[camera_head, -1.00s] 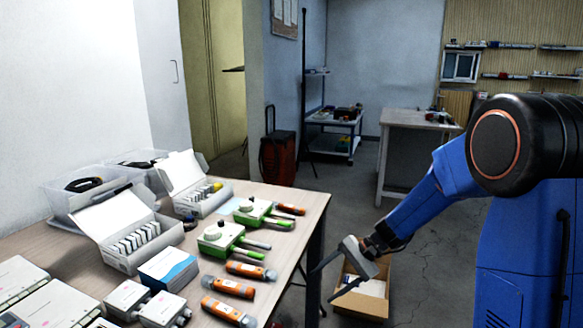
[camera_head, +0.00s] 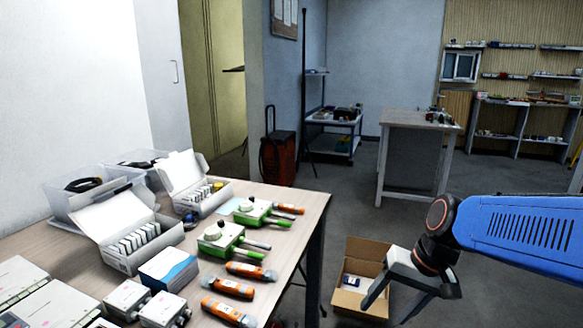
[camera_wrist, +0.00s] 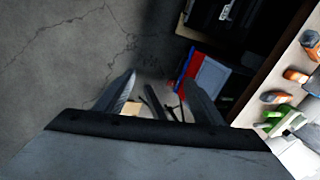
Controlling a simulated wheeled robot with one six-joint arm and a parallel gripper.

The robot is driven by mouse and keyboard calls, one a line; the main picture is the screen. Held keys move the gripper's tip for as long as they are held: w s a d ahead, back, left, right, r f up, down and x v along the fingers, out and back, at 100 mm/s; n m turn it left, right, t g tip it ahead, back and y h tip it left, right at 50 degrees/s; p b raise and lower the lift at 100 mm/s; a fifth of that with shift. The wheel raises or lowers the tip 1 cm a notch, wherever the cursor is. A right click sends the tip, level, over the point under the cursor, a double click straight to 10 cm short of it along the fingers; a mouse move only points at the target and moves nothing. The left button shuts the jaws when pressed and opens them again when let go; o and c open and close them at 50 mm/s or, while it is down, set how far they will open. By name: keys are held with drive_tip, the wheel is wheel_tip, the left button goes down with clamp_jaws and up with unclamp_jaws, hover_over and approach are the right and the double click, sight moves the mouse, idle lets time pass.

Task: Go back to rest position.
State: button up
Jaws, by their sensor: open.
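My gripper (camera_head: 392,300) is at the lower right in the head view, in front of the cardboard box on the floor and to the right of the table. Its two fingers are spread apart with nothing between them. In the wrist view the fingers of my gripper (camera_wrist: 160,95) point over the grey floor, apart and empty. My blue arm reaches in from the right edge of the head view.
A wooden table (camera_head: 312,215) at the left holds orange handheld devices (camera_head: 229,286), green-and-white devices (camera_head: 222,238) and open white boxes. An open cardboard box (camera_head: 352,262) stands on the floor. A workbench (camera_head: 420,118) stands farther back. Floor between is clear.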

drive_tip(key=s+d+r+n+t+h, duration=0.2)
drive_tip(key=s+d+t+h, duration=0.1)
drive_tip(key=s+d, duration=0.4)
drive_tip(key=s, duration=0.3)
drive_tip(key=shift+d+r+h, duration=0.2)
drive_tip(key=shift+d+h, duration=0.1)
drive_tip(key=shift+d, duration=0.1)
drive_tip(key=shift+s, duration=0.1)
idle(0.4)
